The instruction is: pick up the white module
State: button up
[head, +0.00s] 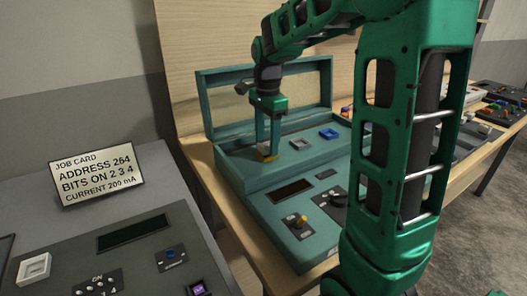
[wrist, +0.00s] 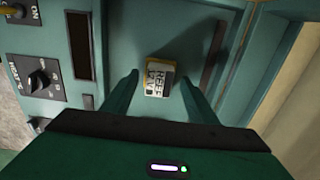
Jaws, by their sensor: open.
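My gripper (head: 267,142) is open and points down into the teal case (head: 225,148). In the wrist view its two fingers (wrist: 157,98) stand on either side of a small block (wrist: 158,78) with yellow edges and a white and grey lettered face. The block appears free between the fingers. In the head view a yellow patch (head: 266,156) shows at the fingertips, mostly hidden by them. A whitish square piece (head: 300,143) lies just right of the gripper, apart from it. I cannot tell for sure which piece is the white module.
A blue square piece (head: 329,133) lies farther right in the case. The raised lid (head: 300,85) stands behind my gripper. A teal panel with a dark display (head: 291,191) and knobs is in front. A grey console (head: 80,245) with a job card (head: 96,175) stands at left.

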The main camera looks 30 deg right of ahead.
aim_at(265, 144)
jog(key=shift+f, duration=0.15)
jog(key=c, duration=1.2)
jog(key=shift+o, duration=0.2)
jog(key=shift+r, duration=0.5)
jog(key=r, duration=0.3)
jog(key=shift+s+a+r, duration=0.15)
jog(key=shift+a+r, duration=0.25)
jog(key=s+a+r, duration=0.5)
jog(key=a+r, duration=0.1)
jog(key=a, duration=0.3)
jog(key=shift+s+a+r, duration=0.15)
jog(key=shift+s, duration=0.2)
